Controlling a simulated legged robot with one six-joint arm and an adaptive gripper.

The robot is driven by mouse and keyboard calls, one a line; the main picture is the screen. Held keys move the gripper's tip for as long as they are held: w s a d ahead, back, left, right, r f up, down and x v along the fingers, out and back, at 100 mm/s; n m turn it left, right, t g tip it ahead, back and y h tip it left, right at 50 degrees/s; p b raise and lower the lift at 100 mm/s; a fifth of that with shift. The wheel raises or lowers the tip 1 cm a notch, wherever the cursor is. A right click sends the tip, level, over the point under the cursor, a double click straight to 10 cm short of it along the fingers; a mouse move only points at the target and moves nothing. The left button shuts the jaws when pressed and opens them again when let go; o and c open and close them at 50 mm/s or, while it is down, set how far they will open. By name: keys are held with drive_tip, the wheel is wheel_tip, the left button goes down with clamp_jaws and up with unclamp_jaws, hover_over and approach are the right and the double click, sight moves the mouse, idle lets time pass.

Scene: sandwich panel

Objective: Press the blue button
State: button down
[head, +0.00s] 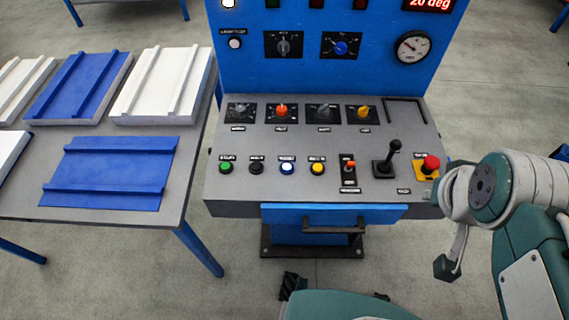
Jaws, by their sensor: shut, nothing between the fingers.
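The blue button (287,168) is a small round button with a bright, whitish lit centre and a blue rim. It sits in the front row of the grey console top (225,193), between a black button (256,168) and a yellow button (318,169). My gripper (447,266) is at the right, beyond the console's front right corner and well apart from the blue button. Its dark fingertips point down and look closed, with nothing seen in them. Nothing covers the blue button.
A green button (226,168), an orange-tipped switch (349,172), a black joystick (388,160) and a red emergency button (430,166) share the front row. Several knobs stand behind. A drawer handle (333,226) juts out below. A table (188,180) with panels stands left.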

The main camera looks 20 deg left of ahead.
drive_tip(key=w+a+f+t, duration=0.1)
drive_tip(key=w+a+f, duration=0.15)
drive_tip(key=w, duration=0.75)
drive_tip(key=y, duration=0.7)
hover_over(287, 168)
wheel_tip(287, 168, down, 17)
drive_tip(key=shift+r+n+g, duration=0.2)
drive_tip(key=shift+n+g, duration=0.1)
drive_tip(key=shift+n, duration=0.1)
drive_tip(key=shift+f, duration=4.45)
drive_tip(key=shift+f, duration=0.3)
